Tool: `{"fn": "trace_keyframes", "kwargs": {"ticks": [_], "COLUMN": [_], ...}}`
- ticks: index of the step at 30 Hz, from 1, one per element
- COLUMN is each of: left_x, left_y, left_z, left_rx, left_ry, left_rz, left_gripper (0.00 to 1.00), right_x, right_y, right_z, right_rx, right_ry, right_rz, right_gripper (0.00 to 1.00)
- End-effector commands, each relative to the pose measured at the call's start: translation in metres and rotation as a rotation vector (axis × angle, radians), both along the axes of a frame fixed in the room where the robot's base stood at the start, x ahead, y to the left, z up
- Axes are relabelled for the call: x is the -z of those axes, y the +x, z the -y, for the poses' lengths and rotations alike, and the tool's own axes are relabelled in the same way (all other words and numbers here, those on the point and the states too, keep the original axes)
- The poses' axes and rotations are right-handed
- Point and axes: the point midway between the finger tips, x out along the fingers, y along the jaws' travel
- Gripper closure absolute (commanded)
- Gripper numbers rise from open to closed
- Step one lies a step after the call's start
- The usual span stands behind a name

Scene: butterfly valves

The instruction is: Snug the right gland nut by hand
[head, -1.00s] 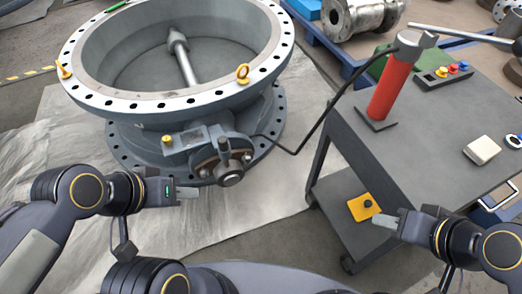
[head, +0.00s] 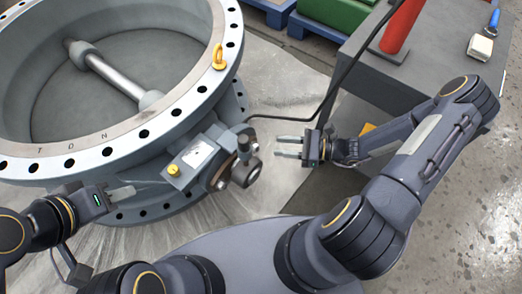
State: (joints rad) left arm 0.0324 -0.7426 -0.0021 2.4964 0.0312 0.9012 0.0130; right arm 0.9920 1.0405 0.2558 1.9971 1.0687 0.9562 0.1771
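The large grey butterfly valve (head: 165,150) lies with its bore facing up at the left. On its near right side is the stem and gland area (head: 228,170), with a dark round stem end (head: 246,173) and a short upright pin (head: 244,143). The right gland nut is too small to tell apart here. My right gripper (head: 285,147) comes in from the right, level with the gland. Its two fingers are apart and empty, pointing left, with a gap to the stem. My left gripper (head: 122,190) is left of the gland beside the valve body; its finger opening is unclear.
A yellow lifting eye (head: 219,58) stands on the flange, and a yellow cap (head: 173,169) sits near the nameplate. A black cable (head: 305,117) runs behind my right gripper. The grey cart (head: 365,85) with a red cylinder (head: 402,27) stands at the upper right.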

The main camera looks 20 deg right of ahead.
Motion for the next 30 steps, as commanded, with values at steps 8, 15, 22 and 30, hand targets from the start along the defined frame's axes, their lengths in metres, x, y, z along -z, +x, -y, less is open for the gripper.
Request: {"fn": "trace_keyframes", "kwargs": {"ticks": [8,15,22,30], "left_x": [0.011,0.014,0.024,0.031], "left_y": [0.000,0.000,0.000,0.000], "left_z": [0.000,0.000,0.000,0.000], "left_rx": [0.000,0.000,0.000,0.000], "left_ry": [0.000,0.000,0.000,0.000], "left_rz": [0.000,0.000,0.000,0.000], "left_gripper": [0.64,0.64,0.64,0.64], "right_x": [0.097,0.117,0.118,0.117], "right_y": [0.008,0.014,0.041,0.066], "right_z": [-0.005,-0.010,-0.033,-0.053], "right_rx": [0.407,0.501,0.496,0.496], "right_ry": [0.395,0.486,0.485,0.482], "right_rz": [-0.301,-0.366,-0.365,-0.366], "right_gripper": [0.64,0.64,0.64,0.64]}}
